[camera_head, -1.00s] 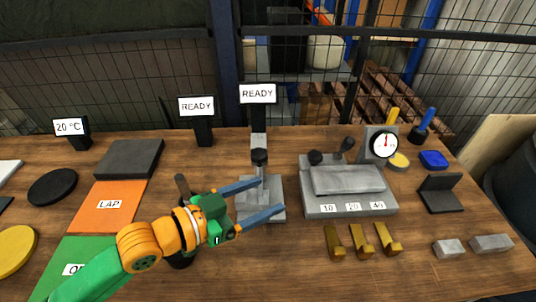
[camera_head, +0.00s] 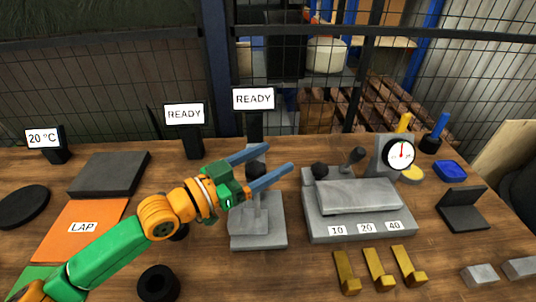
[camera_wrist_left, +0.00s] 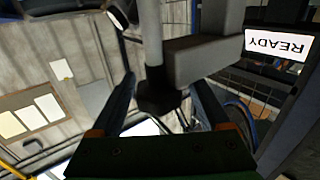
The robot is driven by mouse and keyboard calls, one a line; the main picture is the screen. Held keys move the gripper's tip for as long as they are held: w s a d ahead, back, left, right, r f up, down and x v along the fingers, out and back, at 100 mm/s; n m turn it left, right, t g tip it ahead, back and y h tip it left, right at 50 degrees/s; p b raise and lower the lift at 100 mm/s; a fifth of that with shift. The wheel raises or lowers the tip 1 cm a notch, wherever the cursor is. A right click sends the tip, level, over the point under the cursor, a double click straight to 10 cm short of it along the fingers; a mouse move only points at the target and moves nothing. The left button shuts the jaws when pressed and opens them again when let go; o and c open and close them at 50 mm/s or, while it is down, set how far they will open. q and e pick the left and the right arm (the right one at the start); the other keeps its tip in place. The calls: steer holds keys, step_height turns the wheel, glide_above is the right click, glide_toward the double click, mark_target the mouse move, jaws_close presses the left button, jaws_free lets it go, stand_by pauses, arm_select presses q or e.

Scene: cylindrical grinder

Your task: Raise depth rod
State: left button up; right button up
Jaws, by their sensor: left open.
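A grey depth gauge stand (camera_head: 258,228) stands upright at the middle of the bench. Its black knob (camera_head: 256,170) is near the top, partly hidden by my left gripper (camera_head: 280,158). The gripper comes in from the left, and its blue fingers are spread open at about knob height. In the left wrist view the dark knob (camera_wrist_left: 158,97) shows between the two fingers, with a thin grey rod (camera_wrist_left: 153,40) running up from it beside a thicker grey arm (camera_wrist_left: 205,58). I cannot tell whether either finger touches the knob. My right gripper is not in view.
A grey block fixture (camera_head: 360,222) with marks 10, 20 and 40 stands close on the right, with a dial gauge (camera_head: 400,153) behind. Several brass hooks (camera_head: 378,270) lie in front. READY signs (camera_head: 254,99) stand behind. A black ring (camera_head: 158,283) is near the front.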

arm_select(q)
steer(key=shift+c, duration=0.2)
jaws_close()
steer(key=shift+r, duration=0.1)
stand_by(1.2)
